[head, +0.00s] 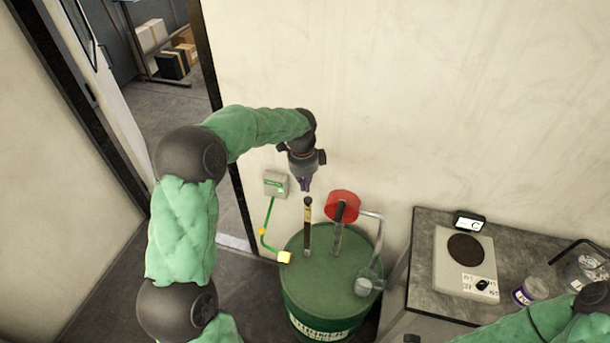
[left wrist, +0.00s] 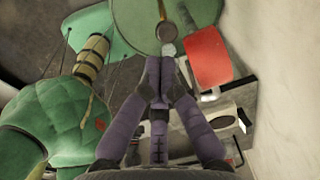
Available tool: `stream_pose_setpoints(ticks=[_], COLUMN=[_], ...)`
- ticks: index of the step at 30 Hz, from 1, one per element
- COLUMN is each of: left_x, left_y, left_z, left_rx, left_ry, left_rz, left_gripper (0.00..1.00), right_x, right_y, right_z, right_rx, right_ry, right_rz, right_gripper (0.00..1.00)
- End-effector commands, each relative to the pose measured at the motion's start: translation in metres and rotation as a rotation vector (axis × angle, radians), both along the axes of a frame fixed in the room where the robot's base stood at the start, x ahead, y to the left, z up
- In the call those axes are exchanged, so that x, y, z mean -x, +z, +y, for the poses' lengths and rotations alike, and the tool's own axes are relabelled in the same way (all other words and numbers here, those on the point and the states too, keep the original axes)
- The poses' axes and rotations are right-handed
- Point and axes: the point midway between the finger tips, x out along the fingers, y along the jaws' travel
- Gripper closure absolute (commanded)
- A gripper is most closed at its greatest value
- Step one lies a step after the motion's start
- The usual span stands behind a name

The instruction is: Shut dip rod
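The dip rod (head: 307,231) stands upright out of the lid of the green drum (head: 325,262), with a dark knob on top. My left gripper (head: 305,187) points down just above the knob, with a small gap between them in the head view. In the left wrist view the purple fingers of my left gripper (left wrist: 160,66) converge with their tips together, and I see nothing held between them. A small pale round piece shows just beyond the tips; I cannot tell what it is.
A red disc (head: 342,206) on a dark upright stands right of the rod, with a grey bent pipe (head: 376,238) beside it. A green cable runs from a wall box (head: 276,184) to the drum. A bench (head: 424,271) with a scale is at right. The wall is close behind.

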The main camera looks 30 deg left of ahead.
Motion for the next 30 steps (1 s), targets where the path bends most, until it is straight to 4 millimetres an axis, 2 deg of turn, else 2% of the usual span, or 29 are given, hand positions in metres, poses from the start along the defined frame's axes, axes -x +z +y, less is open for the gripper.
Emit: stream_pose_setpoints(ticks=[3,10,15,26,30], left_x=[0.000,-0.002,-0.003,-0.003,-0.002], left_y=[-0.023,-0.049,-0.057,-0.058,-0.066], left_z=[-0.001,-0.002,-0.002,-0.002,-0.002], left_rx=[0.000,0.000,0.000,0.000,0.000], left_ry=[0.000,0.002,0.001,0.001,0.001], left_rz=[0.002,0.000,-0.001,-0.001,0.000], left_gripper=[1.00,1.00,1.00,1.00,1.00], right_x=[0.000,0.000,0.000,0.000,0.000], right_y=[-0.003,-0.006,-0.007,-0.007,-0.011], right_z=[0.000,0.000,0.000,0.000,0.000], right_rx=[0.000,0.000,0.000,0.000,0.000], right_ry=[0.000,0.000,0.000,0.000,0.000], right_rz=[0.000,0.000,0.000,0.000,0.000], right_gripper=[0.60,0.60,0.60,0.60,0.60])
